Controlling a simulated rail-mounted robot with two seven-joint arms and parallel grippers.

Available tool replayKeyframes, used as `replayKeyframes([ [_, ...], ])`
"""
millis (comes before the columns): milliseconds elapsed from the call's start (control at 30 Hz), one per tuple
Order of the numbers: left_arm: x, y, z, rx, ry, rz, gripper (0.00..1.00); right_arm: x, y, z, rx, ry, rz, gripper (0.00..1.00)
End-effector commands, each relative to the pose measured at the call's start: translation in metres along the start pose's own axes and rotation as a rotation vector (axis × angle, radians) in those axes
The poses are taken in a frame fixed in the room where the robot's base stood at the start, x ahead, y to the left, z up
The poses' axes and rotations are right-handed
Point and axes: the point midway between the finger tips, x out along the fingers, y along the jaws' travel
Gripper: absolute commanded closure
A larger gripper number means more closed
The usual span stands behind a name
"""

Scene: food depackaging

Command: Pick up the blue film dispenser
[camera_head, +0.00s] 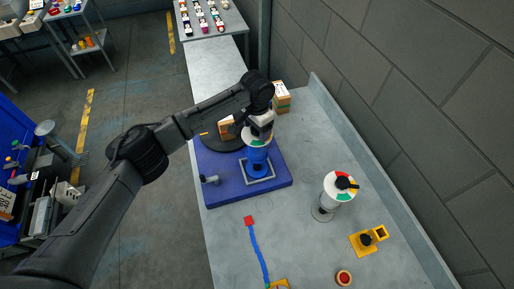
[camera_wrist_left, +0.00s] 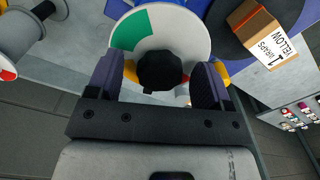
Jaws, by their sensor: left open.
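The blue film dispenser (camera_head: 258,157) stands upright on a blue mat (camera_head: 230,190). Its white top disc (camera_wrist_left: 150,35) has green, red and yellow parts and a black knob (camera_wrist_left: 163,71) in the middle. My left gripper (camera_head: 260,128) is directly above the dispenser, pointing down. In the left wrist view its two open fingers (camera_wrist_left: 158,78) stand on either side of the knob, over the disc, with gaps on both sides. The gripper hides part of the dispenser's top in the head view. My right gripper is not in view.
A similar white dispenser (camera_head: 339,187) stands to the right on the grey table (camera_head: 310,240). A yellow fixture (camera_head: 369,240) lies nearer the wall.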

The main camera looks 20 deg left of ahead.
Motion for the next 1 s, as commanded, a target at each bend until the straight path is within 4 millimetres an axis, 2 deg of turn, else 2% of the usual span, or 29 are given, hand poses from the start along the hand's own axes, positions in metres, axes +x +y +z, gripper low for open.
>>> replayKeyframes([
  [67,-0.0001,0.0001,-0.0001,0.0,0.0,0.0,0.28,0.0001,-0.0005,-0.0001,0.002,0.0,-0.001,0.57],
  [800,-0.0007,0.0001,-0.0002,0.0,0.0,0.0,0.99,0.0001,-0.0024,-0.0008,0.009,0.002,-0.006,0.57],
  [1000,-0.002,0.0001,-0.0006,0.0,0.002,0.0,1.0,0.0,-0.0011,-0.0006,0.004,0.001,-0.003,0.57],
])
